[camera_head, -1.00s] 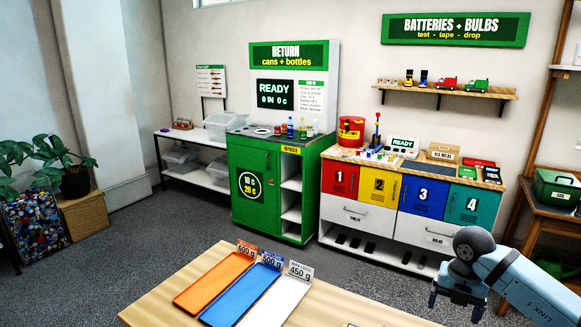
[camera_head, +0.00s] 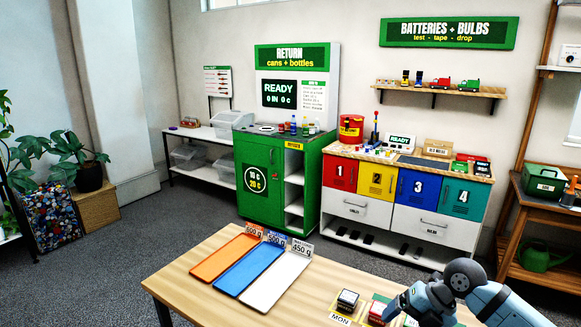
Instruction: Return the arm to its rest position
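My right arm comes in from the right, and its gripper (camera_head: 410,304) is at the lower right, over or just in front of the right part of the wooden table (camera_head: 200,301). The fingers are small and partly hidden by the wrist, so I cannot tell whether they are open or shut. No held object can be made out. My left arm and gripper are not in view.
On the table lie an orange tray (camera_head: 222,258), a blue tray (camera_head: 248,270) and a white tray (camera_head: 275,283). A small block (camera_head: 347,301) stands by a MON label (camera_head: 340,320). The green return machine (camera_head: 262,180) and the sorting cabinet (camera_head: 400,222) stand behind.

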